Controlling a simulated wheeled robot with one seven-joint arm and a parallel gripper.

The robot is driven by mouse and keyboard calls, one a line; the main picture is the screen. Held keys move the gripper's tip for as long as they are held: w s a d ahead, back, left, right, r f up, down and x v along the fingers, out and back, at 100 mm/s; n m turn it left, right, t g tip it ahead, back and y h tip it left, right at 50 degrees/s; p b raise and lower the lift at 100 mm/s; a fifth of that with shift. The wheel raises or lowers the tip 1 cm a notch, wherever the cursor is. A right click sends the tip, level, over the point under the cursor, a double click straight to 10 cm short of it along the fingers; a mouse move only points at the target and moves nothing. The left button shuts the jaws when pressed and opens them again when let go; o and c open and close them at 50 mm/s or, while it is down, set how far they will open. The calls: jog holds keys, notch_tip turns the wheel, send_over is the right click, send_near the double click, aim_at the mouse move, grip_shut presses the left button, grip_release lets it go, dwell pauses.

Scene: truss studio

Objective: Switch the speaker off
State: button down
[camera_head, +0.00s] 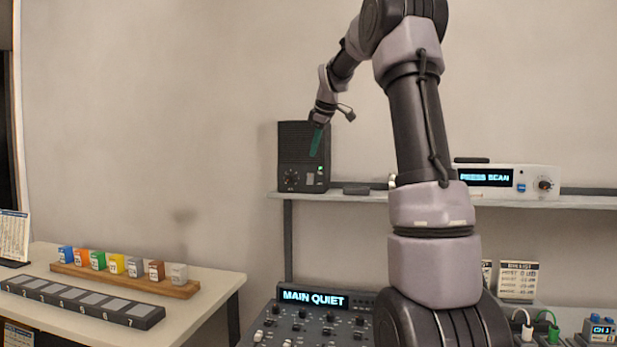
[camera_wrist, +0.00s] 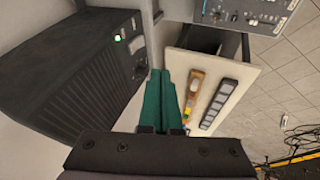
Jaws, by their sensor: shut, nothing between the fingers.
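The speaker (camera_head: 293,150) is a dark box with a dial low on its front, standing at the left end of the wall shelf. A small lit green spot shows near its lower right corner, with a pale switch-like part beside it. In the wrist view the speaker (camera_wrist: 70,85) fills the left side, with the green light and a white part (camera_wrist: 136,45) near its far end. My gripper (camera_head: 315,154) has green fingers, shut and empty, in front of the speaker. In the wrist view the fingertips (camera_wrist: 163,73) are right of the speaker's front; I cannot tell whether they touch it.
The shelf (camera_head: 350,197) also holds a small dark box (camera_head: 356,190) and a white unit with a display (camera_head: 508,180). Below is a mixer (camera_head: 320,325) with a "MAIN QUIET" display (camera_head: 312,298). A table at left (camera_head: 215,283) carries coloured blocks on a wooden rack (camera_head: 125,281).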

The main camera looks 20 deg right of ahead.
aim_at(310, 178)
jog(key=x, duration=0.4)
jog(key=d+x, duration=0.1)
jog(key=x, duration=0.3)
jog(key=w+d+x, duration=0.1)
jog(key=x, duration=0.3)
jog(key=shift+w+r, duration=0.1)
jog(key=shift+r, duration=0.1)
jog(key=shift+w+d+f, duration=0.1)
jog(key=shift+w+d, duration=0.05)
jog(key=shift+w, duration=0.2)
jog(key=shift+w+d+f, duration=0.2)
jog(key=shift+w+f, duration=0.05)
jog(key=shift+f, duration=0.15)
